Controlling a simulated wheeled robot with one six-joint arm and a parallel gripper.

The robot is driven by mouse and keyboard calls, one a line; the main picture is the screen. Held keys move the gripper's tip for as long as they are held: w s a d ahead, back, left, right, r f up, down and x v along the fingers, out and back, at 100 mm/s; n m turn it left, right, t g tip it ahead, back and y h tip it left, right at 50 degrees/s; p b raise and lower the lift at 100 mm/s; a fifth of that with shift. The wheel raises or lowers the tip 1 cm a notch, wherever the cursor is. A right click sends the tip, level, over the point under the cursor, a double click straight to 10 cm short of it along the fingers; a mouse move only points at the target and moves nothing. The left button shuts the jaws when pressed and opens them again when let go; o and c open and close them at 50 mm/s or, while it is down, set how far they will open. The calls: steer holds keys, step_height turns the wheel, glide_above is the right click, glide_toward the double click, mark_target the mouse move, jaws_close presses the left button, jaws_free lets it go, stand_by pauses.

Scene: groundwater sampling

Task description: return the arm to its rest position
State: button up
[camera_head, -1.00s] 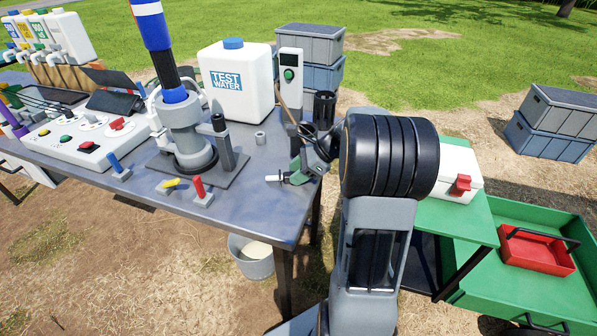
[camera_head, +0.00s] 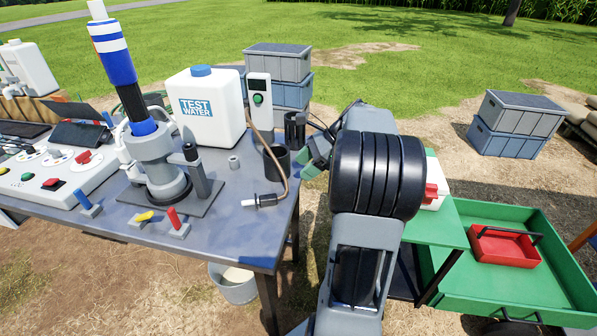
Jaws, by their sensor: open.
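My arm (camera_head: 376,175) rises in front of the table's right end, its dark ribbed joint large in the view. My gripper (camera_head: 312,156), grey with green parts, shows just left of that joint, beyond the right edge of the table. It is open, and I see nothing held in it; part of it is hidden behind my arm. A small probe with a white tip (camera_head: 262,201) lies on the table near its right edge, apart from the gripper. A brown cable runs from it up toward the handheld meter (camera_head: 258,92).
The grey table (camera_head: 225,222) carries a TEST WATER jug (camera_head: 205,105), a pump stand (camera_head: 155,160), a control box (camera_head: 60,170) and a dark cup (camera_head: 277,162). A bucket (camera_head: 234,283) stands below. A green cart (camera_head: 530,270) with a red tray (camera_head: 505,247) is at right.

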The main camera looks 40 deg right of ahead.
steer(key=shift+d+r, duration=0.1)
stand_by(0.5)
steer(key=s+a+f+n+g+h+p, duration=0.2)
steer(key=s+f+n+h, duration=0.2)
steer(key=n, duration=0.4)
steer(key=s+a+r+n+h+p, duration=0.2)
steer(key=s+a+r+n+p, duration=0.1)
steer(key=a+n, duration=0.4)
steer(key=s+a+r+n+t+h+p, duration=0.1)
steer(key=s+a+r+n+p, duration=0.3)
steer(key=a+n, duration=0.4)
steer(key=a+r+h, duration=0.1)
steer(key=a, duration=0.2)
steer(key=shift+s+a+r+t+p, duration=0.15)
steer(key=shift+a+r+t+p, duration=0.15)
steer(key=shift+r+p, duration=0.05)
